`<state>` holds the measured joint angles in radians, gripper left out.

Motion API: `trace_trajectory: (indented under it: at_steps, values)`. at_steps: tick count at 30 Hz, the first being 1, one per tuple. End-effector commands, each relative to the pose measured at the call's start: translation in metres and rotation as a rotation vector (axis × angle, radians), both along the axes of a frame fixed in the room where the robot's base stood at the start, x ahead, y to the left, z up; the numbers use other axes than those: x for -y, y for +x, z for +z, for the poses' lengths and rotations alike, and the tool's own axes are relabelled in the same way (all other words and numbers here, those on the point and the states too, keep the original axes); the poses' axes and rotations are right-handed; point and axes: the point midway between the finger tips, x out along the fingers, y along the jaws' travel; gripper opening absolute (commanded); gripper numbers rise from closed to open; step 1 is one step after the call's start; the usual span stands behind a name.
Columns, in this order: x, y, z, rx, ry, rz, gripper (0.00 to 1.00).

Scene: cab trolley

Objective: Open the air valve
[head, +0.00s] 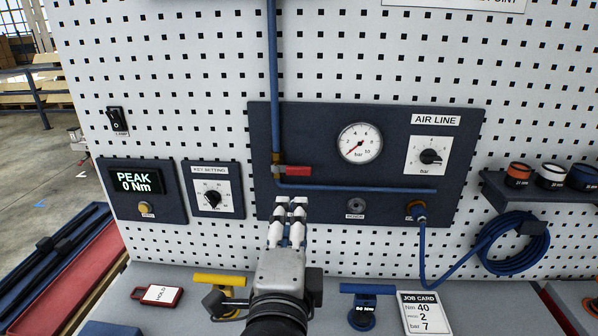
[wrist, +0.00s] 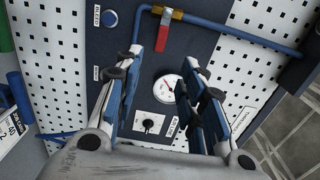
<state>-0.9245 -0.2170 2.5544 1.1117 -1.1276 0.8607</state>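The air valve's red lever (head: 298,171) sticks out to the right, across the vertical blue pipe (head: 273,80) on the dark air line panel. Its brass body (head: 276,160) sits in the pipe. In the wrist view the red lever (wrist: 165,36) and brass body (wrist: 168,13) show beyond my fingertips. The gauge (head: 359,143) needle points low left, near zero. My gripper (head: 290,203) is open and empty, with its fingertips just below the lever in the head view. In the wrist view its fingers (wrist: 168,62) stand well apart, and neither touches the lever.
A regulator knob (head: 431,157) is right of the gauge. A blue hose (head: 420,250) hangs from the panel's lower right to a coil (head: 512,243). A yellow-handled tool (head: 220,280), a blue-handled tool (head: 366,289) and a job card (head: 424,312) are on the bench.

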Motion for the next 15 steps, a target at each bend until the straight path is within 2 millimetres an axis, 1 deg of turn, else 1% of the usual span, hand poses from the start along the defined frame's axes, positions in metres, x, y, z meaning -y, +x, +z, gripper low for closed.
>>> trace_trajectory:
  at_steps: [2, 5, 8, 15]
  values:
    - [0.001, 0.0, 0.0, 0.007, 0.008, -0.014, 0.37]
    - [0.002, 0.005, 0.003, 0.01, 0.007, -0.019, 0.37]
    - [0.003, 0.015, 0.005, 0.009, 0.004, -0.021, 0.37]
    - [0.005, 0.048, 0.006, 0.007, 0.002, -0.021, 0.37]
